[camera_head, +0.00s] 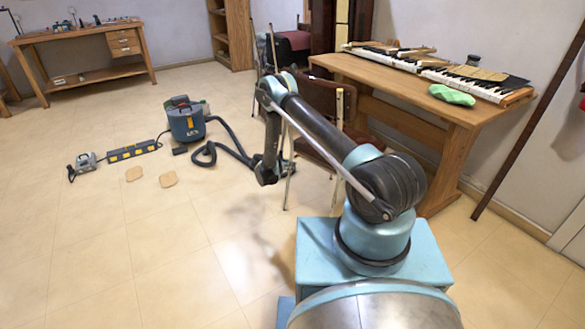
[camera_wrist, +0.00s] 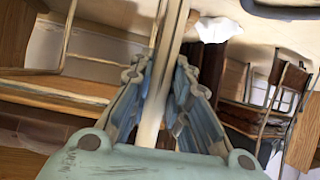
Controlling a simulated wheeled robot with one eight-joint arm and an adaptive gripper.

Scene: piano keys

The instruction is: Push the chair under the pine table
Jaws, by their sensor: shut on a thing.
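The pine table (camera_head: 455,133) stands against the wall at the right in the head view. A chair with a brown back (camera_head: 314,97) and pale metal posts stands at its near left end, partly hidden behind my arm. In the wrist view, my gripper (camera_wrist: 160,72) is shut around a pale upright tube (camera_wrist: 168,35), which looks like part of the chair's frame. In the head view my forearm reaches to the chair, but the fingers are hard to make out.
Piano keys (camera_head: 478,82) and a green cloth (camera_head: 452,95) lie on the table. A blue vacuum (camera_head: 186,123) with a black hose, a power strip (camera_head: 132,151) and two small wooden pieces lie on the floor to the left. A workbench (camera_head: 84,39) stands at the back left. The front left floor is clear.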

